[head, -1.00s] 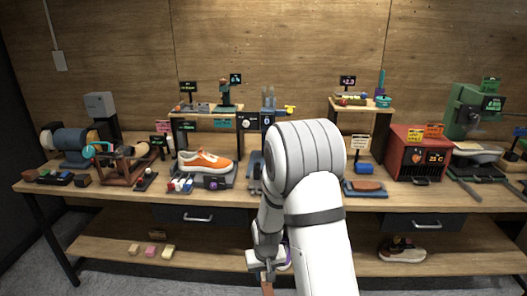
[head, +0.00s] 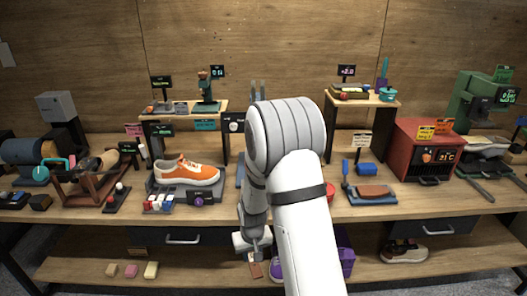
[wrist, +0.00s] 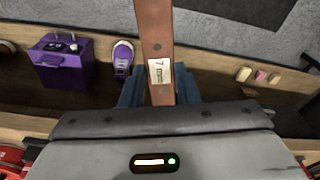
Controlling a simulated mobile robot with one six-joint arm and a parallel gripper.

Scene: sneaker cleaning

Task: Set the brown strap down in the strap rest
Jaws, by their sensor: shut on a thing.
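My gripper (head: 254,247) is low in front of the bench in the head view, near the lower shelf. In the wrist view my gripper (wrist: 160,92) is shut on the brown strap (wrist: 155,30), which runs up between its blue fingers and bears a white "7 mm" label. The strap also shows small below the gripper in the head view (head: 255,269). I cannot pick out the strap rest for sure. My arm hides the middle of the bench.
The orange sneaker (head: 187,171) stands on the bench at left, and a red box (head: 428,150) at right. A purple box (wrist: 62,65) and a purple shoe (wrist: 122,58) are on the lower shelf, beside soap-like blocks (head: 131,271). The bench edge lies close to my arm.

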